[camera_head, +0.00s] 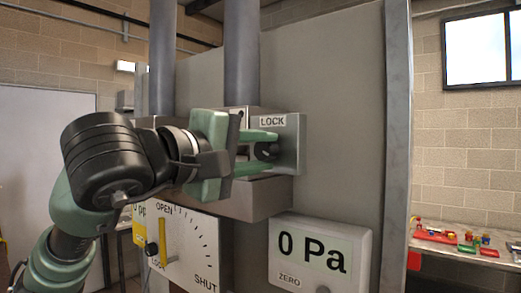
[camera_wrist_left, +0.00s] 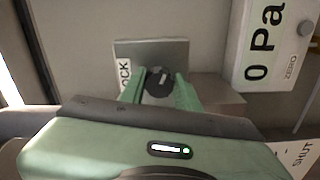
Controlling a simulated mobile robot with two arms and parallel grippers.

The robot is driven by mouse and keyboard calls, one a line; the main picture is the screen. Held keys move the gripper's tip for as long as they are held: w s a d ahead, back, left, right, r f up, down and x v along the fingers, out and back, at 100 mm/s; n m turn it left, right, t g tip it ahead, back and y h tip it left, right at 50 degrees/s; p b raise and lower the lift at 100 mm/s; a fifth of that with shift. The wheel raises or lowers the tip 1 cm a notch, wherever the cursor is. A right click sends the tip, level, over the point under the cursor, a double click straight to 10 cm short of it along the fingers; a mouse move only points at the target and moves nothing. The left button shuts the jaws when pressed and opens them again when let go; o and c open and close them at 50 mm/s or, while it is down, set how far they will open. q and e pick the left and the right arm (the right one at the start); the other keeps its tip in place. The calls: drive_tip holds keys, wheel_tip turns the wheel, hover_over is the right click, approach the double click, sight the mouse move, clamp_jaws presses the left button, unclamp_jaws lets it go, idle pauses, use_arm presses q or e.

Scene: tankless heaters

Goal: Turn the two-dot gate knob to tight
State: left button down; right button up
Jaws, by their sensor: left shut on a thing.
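A dark round knob (camera_head: 265,152) with a pale pointer mark sits on a grey plate labelled LOCK (camera_head: 291,146). The knob also shows in the left wrist view (camera_wrist_left: 158,82). My left gripper (camera_head: 277,150) has its green fingers on either side of this knob, shut on it. In the left wrist view the fingers (camera_wrist_left: 158,90) flank the knob, and its face shows between them. No dots are readable on the plate, and "tight" is not visible on it; the gripper covers part of the plate.
Below is a dial panel (camera_head: 190,250) marked OPEN and SHUT with a yellow lever. A display (camera_head: 320,255) reads 0 Pa, with a ZERO button. Two grey pipes (camera_head: 241,50) rise above. A bench (camera_head: 470,255) with colourful items stands at right.

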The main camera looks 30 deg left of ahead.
idle(0.5)
use_arm(q)
drive_tip(key=c, duration=1)
unclamp_jaws()
drive_tip(key=shift+c, duration=0.2)
drive_tip(key=shift+s, duration=0.1)
drive_tip(key=shift+s, duration=0.3)
drive_tip(key=s+b, duration=0.2)
drive_tip(key=s, duration=0.5)
drive_tip(key=shift+a, duration=0.25)
